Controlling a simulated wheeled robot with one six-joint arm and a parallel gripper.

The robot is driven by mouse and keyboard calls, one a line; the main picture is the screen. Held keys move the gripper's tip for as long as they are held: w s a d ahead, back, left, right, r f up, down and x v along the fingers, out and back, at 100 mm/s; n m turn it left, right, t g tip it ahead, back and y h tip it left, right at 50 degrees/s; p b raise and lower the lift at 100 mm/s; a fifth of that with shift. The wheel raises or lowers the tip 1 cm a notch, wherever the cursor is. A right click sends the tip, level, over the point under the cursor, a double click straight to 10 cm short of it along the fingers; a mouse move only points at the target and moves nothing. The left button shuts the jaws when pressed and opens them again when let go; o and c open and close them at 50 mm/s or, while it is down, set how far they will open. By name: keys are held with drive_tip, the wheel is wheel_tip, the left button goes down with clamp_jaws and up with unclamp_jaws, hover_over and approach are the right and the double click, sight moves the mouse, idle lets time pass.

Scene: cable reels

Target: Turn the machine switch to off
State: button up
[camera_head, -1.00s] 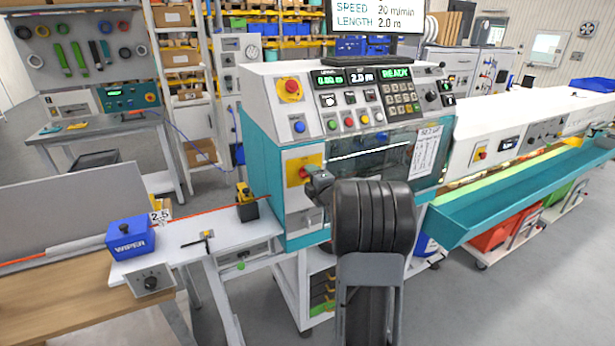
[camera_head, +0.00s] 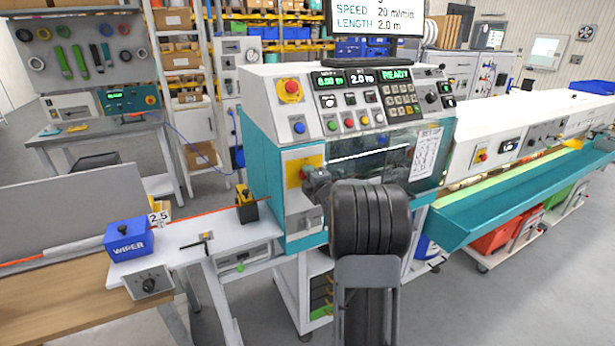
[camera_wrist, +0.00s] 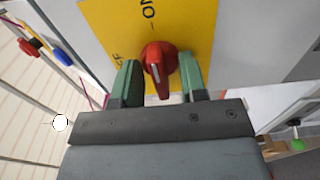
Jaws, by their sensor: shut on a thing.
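The machine switch is a red rotary knob (camera_wrist: 157,62) on a yellow plate (camera_head: 293,174) at the front left of the teal and white machine (camera_head: 262,160). In the wrist view, the plate reads ON above the knob, and part of the OFF lettering shows at its left. The knob's handle lies roughly in line with ON. My gripper (camera_wrist: 159,82) is shut on the knob, with one green finger on each side of it. In the head view, my dark arm and wrist hide most of the knob and the fingers.
Above the switch are a red stop button (camera_head: 291,88) and a panel showing READY. A white bench with a blue wiper box (camera_head: 129,237) stands at left. A teal trough (camera_head: 510,205) extends at right. Open floor lies in front.

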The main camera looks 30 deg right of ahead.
drive_tip(key=shift+f+b, duration=0.15)
drive_tip(key=shift+b, duration=0.4)
drive_tip(key=shift+n+b, duration=1.6)
drive_tip(key=shift+b, duration=0.65)
drive_tip(key=shift+n+b, duration=2.6)
drive_tip(key=shift+b, duration=1.15)
drive_tip(key=shift+n+b, duration=1.1)
drive_tip(key=shift+b, duration=0.15)
drive_tip(key=shift+n+b, duration=1)
drive_tip(key=shift+b, duration=0.05)
drive_tip(key=shift+n+b, duration=2)
drive_tip(key=shift+n, duration=0.4)
drive_tip(key=o, duration=0.7)
drive_tip(key=shift+s, duration=0.1)
drive_tip(key=shift+s+a+b, duration=0.2)
drive_tip(key=shift+s+b, duration=0.15)
drive_tip(key=shift+s, duration=0.95)
drive_tip(key=shift+s+a+b, duration=0.15)
drive_tip(key=shift+s+b, duration=0.2)
drive_tip(key=shift+s, duration=0.95)
drive_tip(key=shift+s+a+b, duration=0.2)
drive_tip(key=shift+s+b, duration=0.15)
drive_tip(key=shift+s, duration=0.95)
